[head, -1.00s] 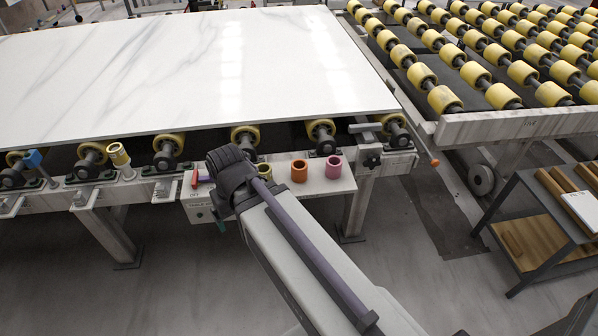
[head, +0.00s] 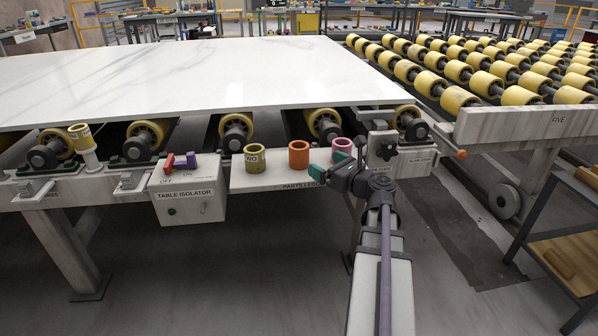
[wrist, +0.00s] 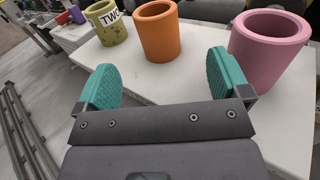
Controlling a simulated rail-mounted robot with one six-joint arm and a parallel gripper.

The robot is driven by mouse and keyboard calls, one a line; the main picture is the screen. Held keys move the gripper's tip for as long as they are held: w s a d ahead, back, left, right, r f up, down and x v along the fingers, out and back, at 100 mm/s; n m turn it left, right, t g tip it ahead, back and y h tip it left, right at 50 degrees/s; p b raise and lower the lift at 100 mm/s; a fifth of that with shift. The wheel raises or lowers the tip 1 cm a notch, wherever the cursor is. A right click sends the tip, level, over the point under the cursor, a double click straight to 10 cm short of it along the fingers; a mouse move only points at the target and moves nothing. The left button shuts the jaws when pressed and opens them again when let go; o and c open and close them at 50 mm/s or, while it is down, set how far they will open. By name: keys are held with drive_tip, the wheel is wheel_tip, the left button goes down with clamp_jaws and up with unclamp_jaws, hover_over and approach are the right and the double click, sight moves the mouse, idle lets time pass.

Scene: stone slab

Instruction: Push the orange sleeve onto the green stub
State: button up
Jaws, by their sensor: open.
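The orange sleeve (head: 299,155) stands upright on a pale ledge (head: 272,183) below the slab. It also shows in the wrist view (wrist: 161,38), beyond and between the fingers, with its hollow top visible. My gripper (head: 330,163) is open and empty, just right of and in front of the sleeve, near the pink sleeve (head: 342,149). Its two teal fingers (wrist: 165,84) are apart and do not touch the orange sleeve. I cannot make out a green stub with certainty in either view.
An olive sleeve (head: 255,159) marked TWO stands left of the orange one. A table isolator box (head: 188,203) with a red and purple handle is further left. A yellow sleeve (head: 80,136) sits on a pale post. The white slab (head: 200,75) overhangs behind.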

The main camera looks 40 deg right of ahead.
sight(306, 154)
drive_tip(key=w, duration=0.3)
drive_tip(key=w+a, duration=0.1)
drive_tip(key=w, duration=0.3)
drive_tip(key=w+a, duration=0.1)
drive_tip(key=w, duration=0.2)
drive_tip(key=shift+w+r, duration=0.1)
drive_tip(key=shift+w, duration=0.3)
drive_tip(key=shift+s, duration=0.1)
drive_tip(key=c, duration=1)
